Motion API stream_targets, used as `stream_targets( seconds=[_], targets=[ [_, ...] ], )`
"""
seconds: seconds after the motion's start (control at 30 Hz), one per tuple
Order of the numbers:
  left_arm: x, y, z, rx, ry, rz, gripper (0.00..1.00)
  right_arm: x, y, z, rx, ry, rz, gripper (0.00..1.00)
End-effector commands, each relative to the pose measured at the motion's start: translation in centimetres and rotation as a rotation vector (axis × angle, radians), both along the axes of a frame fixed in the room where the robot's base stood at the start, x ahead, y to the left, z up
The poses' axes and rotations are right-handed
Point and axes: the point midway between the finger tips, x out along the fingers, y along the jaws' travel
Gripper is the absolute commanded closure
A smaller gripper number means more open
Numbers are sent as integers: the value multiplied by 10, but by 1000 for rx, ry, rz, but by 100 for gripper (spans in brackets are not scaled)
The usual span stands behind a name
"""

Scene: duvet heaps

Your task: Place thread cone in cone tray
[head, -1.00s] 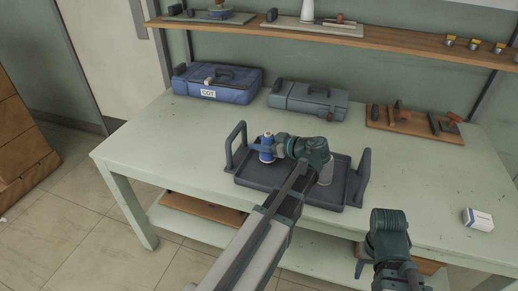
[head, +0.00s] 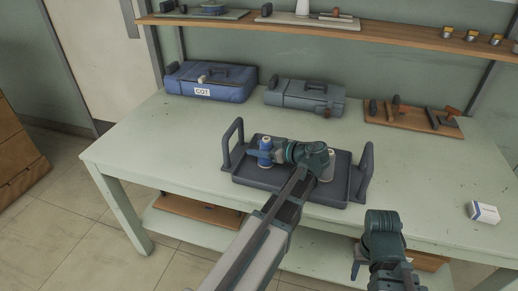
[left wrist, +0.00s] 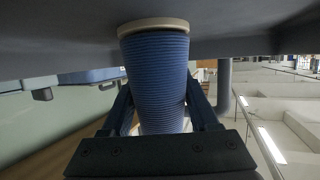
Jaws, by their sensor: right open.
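The blue thread cone (head: 265,148) stands upright at the left end of the dark grey cone tray (head: 262,183). In the left wrist view, the ribbed blue cone (left wrist: 155,75) fills the middle, its pale base rim at or very near the dark tray surface (left wrist: 60,38). My left gripper (head: 259,154) is shut on the cone, with a finger (left wrist: 122,110) along each side. My left arm hides the middle of the tray. A pale cone (head: 327,170) stands partly hidden in the tray's right part. My right gripper (head: 358,264) is open and empty at the lower right.
A blue case (head: 212,82) and a grey case (head: 303,97) stand at the back of the table. A wooden tool board (head: 410,117) lies at the back right and a small white box (head: 484,213) at the right. The tray has upright end handles (head: 366,170).

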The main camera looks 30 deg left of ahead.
Motion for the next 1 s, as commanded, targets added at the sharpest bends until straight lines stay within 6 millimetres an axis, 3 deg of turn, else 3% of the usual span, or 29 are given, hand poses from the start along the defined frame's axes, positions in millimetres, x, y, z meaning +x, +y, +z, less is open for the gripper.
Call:
stream_targets(
  seconds=[0.03, 0.13, 0.5, 1.0],
  targets=[
    [0, 0, 0, 0, 0, 0, 29, 0, 0, 0, 0, 0, 0, 50],
    [0, 0, 0, 0, 0, 0, 12, 0, 0, 0, 0, 0, 0, 50],
    [0, 0, 6, 0, 0, 0, 12, 0, 0, 6, 0, 0, 0, 50],
    [-11, -87, 38, 0, -1, -3, 12, 0, 0, 38, 0, 0, 0, 50]
  ],
)
